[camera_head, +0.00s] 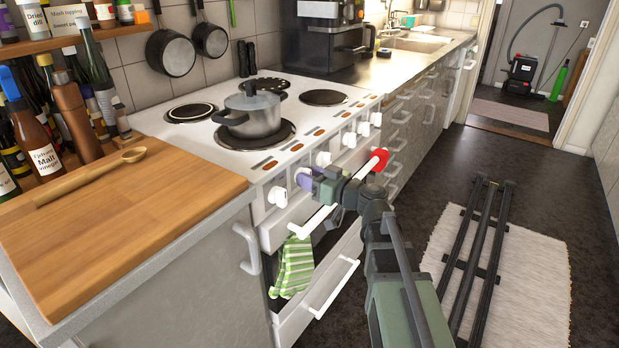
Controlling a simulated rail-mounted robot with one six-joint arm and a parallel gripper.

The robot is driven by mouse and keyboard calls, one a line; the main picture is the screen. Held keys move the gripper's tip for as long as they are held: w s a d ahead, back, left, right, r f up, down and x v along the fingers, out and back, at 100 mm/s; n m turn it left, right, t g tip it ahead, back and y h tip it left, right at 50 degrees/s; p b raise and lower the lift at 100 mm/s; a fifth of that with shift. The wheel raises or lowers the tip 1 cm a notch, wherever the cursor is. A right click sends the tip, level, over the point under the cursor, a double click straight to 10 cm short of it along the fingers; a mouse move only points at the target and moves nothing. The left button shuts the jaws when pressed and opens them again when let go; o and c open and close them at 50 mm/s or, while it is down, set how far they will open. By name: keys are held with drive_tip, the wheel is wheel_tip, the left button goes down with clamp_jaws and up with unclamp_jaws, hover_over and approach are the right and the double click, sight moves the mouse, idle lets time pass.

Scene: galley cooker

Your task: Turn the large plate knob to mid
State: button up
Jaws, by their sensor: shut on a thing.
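The white cooker (208,143) has a row of white knobs along its front edge, among them the leftmost knob (278,196) and a knob (323,158) further right. My gripper (303,180) is at the front panel between these two, pointing left toward the cooker. It is shut on a knob there, which the jaws mostly hide. I cannot read its setting or any marking that names it as the large plate knob. A grey lidded pot (251,112) stands on the large front left plate (256,145).
The white oven handle (312,222) runs just below my gripper, and a red thing (379,159) is at its right end. A green striped towel (293,266) hangs below. A lower drawer (322,300) stands out. A wooden board (150,205) lies left of the cooker.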

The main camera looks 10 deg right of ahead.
drive_tip(key=m, duration=0.8)
drive_tip(key=shift+d+f+m, duration=0.1)
drive_tip(key=shift+m, duration=0.2)
drive_tip(key=m, duration=0.4)
drive_tip(key=shift+w+f, duration=0.1)
drive_tip(key=shift+m, duration=1.9)
drive_tip(key=o, duration=0.7)
drive_tip(key=shift+c, duration=0.2)
drive_tip(key=shift+d, duration=0.1)
